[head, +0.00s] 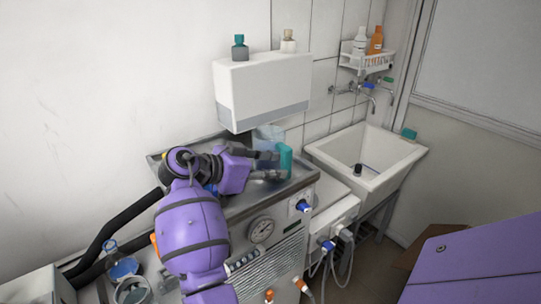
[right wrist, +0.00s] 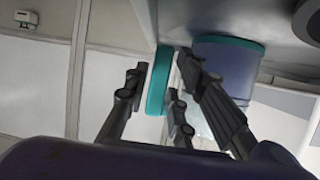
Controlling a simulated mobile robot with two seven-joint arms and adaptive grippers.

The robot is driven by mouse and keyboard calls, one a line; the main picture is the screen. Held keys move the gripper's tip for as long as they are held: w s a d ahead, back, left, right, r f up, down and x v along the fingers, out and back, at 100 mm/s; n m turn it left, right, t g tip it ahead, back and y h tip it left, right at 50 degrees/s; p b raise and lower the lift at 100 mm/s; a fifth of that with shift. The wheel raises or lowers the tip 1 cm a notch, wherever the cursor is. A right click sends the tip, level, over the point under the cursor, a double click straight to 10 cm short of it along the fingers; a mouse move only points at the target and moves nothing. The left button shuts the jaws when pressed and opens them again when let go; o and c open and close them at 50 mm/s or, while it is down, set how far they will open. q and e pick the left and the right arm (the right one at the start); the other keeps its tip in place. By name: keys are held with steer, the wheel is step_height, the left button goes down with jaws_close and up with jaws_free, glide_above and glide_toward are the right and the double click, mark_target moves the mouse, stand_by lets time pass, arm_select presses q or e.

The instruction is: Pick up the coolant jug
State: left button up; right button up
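The coolant jug seems to be the pale blue translucent vessel (head: 268,134) with a teal handle (head: 285,158), on the steel top below the white wall box. In the right wrist view its bluish body (right wrist: 225,72) has a teal rim, and the upright teal handle (right wrist: 158,82) stands beside it. My right gripper (head: 268,165) reaches in from the left, its fingers spread. In the right wrist view, the fingers (right wrist: 160,95) are on both sides of the handle; firm contact is not clear. The jug's lower part is partly hidden. My left gripper is not in view.
The white wall box (head: 262,92) with two small bottles on top hangs close above the jug. The steel unit (head: 270,215) has a dial and plugs in front. A sink (head: 365,160) stands to the right. Glassware (head: 123,268) and black hoses (head: 115,232) are at lower left.

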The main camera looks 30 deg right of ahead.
steer(key=p+x, duration=0.1)
steer(key=x, duration=0.2)
steer(key=shift+w+d, duration=0.15)
steer(key=shift+d, duration=0.25)
steer(key=shift+d+f, duration=0.2)
steer(key=shift+d, duration=0.1)
steer(key=shift+f, duration=0.15)
steer(key=shift+c, duration=0.9)
jaws_close()
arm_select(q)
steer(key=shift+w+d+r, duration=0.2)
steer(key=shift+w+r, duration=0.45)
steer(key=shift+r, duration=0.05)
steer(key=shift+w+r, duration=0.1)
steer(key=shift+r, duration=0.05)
